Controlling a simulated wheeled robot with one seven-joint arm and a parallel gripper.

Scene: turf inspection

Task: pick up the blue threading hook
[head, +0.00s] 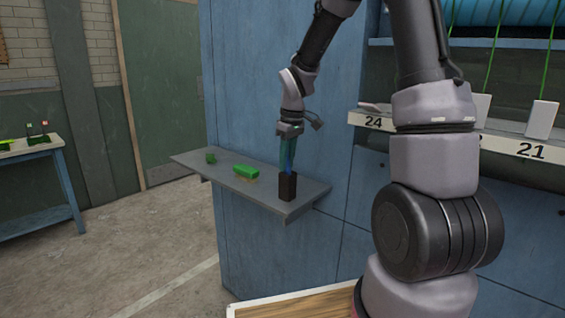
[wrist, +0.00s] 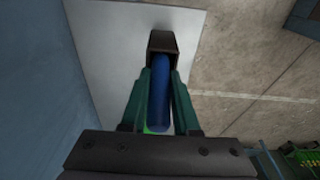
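The blue threading hook (wrist: 160,95) stands with its lower end in a dark brown holder (head: 288,187) on the grey shelf (head: 306,199). In the head view, a thin strip of blue (head: 288,160) shows just above the holder. My gripper (head: 287,168) points down over the holder, its teal fingers on both sides of the hook. In the wrist view, the fingers (wrist: 160,72) flank the blue shaft very closely near the tips. I cannot tell whether they touch it. The hook's far end is hidden inside the holder (wrist: 163,42).
A bright green block (head: 246,172) and a small dark green piece (head: 210,158) lie on the shelf left of the holder. The blue cabinet wall (head: 255,90) rises right behind the shelf. A blue-legged table (head: 40,150) stands at far left. Open floor lies between.

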